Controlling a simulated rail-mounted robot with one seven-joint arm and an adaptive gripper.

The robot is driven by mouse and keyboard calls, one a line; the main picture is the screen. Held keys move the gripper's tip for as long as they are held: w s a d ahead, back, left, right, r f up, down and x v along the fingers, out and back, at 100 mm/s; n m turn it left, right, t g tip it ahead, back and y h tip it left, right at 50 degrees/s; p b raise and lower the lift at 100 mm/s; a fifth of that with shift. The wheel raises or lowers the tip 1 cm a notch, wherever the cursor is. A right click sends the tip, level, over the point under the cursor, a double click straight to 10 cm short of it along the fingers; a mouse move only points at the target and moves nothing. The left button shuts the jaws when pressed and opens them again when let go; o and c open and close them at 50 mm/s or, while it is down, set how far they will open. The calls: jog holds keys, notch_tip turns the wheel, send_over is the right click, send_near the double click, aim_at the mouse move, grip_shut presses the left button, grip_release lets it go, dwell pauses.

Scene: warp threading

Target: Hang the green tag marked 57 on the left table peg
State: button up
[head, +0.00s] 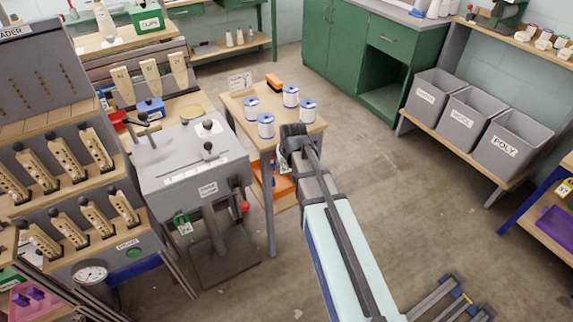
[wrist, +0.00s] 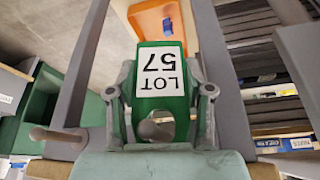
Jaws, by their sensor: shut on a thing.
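The green tag (wrist: 160,105) has a white label reading LOT 57, upside down in the wrist view. My gripper (wrist: 160,100) is shut on it, with one finger at each side. A rounded grey-brown end (wrist: 155,130) shows at the opening in the tag; I cannot tell whether it passes through. A rounded peg (wrist: 55,135) sticks out at the left of the wrist view, apart from the tag. In the head view my gripper (head: 295,137) is at the right edge of the small wooden table (head: 235,105), and a bit of green and white shows just below it.
Several blue-and-white spools (head: 266,125) and an orange object (head: 274,83) stand on the small table. A grey machine (head: 190,165) with levers and another green tag (head: 183,224) is to its left. An orange item (wrist: 158,20) lies beyond the tag.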

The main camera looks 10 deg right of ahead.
dwell(0.4)
jog(key=o, duration=1)
jog(key=shift+r, duration=0.15)
jog(key=v, duration=1.2)
jog(key=s+f+g+p, duration=0.1)
jog(key=s+f+g, duration=0.1)
jog(key=s+f, duration=0.55)
jog(key=s+f+g+p, duration=0.15)
jog(key=s+f, duration=0.35)
jog(key=f, duration=0.6)
jog(key=s+f+g, duration=0.2)
jog(key=s+f, duration=0.4)
jog(key=f, duration=0.3)
jog(key=s+f+g+p, duration=0.1)
jog(key=s+f+g, duration=0.1)
jog(key=s, duration=0.7)
jog(key=s+f+g+p, duration=0.1)
jog(key=s+f, duration=0.4)
jog(key=s, duration=0.4)
jog(key=s+f+g+p, duration=0.1)
jog(key=s+f, duration=0.3)
jog(key=s, duration=0.5)
jog(key=shift+s+d+f+m+g, duration=0.2)
jog(key=shift+d+f+m+g, duration=0.1)
jog(key=shift+g, duration=0.55)
